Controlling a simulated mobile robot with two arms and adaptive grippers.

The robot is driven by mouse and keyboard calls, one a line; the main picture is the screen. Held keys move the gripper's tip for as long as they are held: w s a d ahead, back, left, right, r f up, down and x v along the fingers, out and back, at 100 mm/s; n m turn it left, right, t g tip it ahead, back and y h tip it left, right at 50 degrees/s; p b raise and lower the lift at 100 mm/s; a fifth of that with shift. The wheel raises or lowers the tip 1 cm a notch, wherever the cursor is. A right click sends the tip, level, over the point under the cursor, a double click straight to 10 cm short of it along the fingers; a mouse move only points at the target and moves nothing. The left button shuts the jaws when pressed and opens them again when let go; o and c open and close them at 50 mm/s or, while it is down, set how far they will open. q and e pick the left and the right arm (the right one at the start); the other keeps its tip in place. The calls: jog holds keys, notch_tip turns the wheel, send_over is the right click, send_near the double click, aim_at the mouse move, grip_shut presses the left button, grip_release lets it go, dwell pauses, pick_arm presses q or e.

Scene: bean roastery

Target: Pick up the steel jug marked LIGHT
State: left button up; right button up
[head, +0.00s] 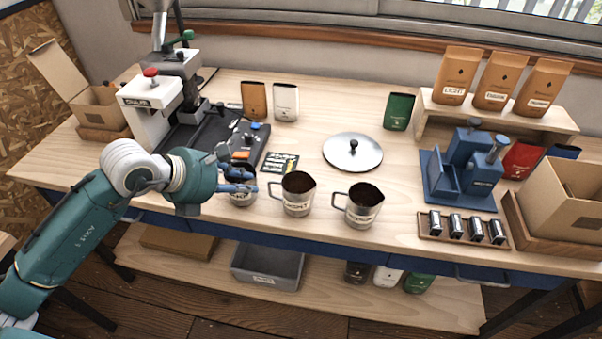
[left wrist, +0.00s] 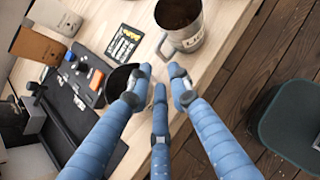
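A steel jug (head: 297,193) with dark contents stands near the table's front edge; its label seems to read LIGHT. Its handle points left, toward my left gripper. It also shows in the left wrist view (left wrist: 188,38). A second steel jug (head: 364,207) stands to its right; I cannot read its label surely. A third dark-filled vessel (head: 241,200) is partly hidden by my left gripper (head: 250,181). In the left wrist view the gripper's fingers (left wrist: 160,78) are spread, with nothing held, close to the jug's handle. My right gripper is not in view.
A round steel lid (head: 352,152) lies behind the jugs. A black tray (head: 215,125) and a white machine (head: 150,108) stand at the left. A blue stand (head: 462,172) and a wooden rack of small tins (head: 463,230) are at the right. A grey bin (head: 268,268) sits on the lower shelf.

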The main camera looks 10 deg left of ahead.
pick_arm(q)
jog(key=p+x, duration=0.1)
jog(key=x, duration=0.3)
jog(key=shift+w+f, duration=0.15)
jog(key=shift+p+x, duration=0.6)
jog(key=shift+x, duration=2.45)
jog(key=shift+a, duration=0.1)
grip_shut()
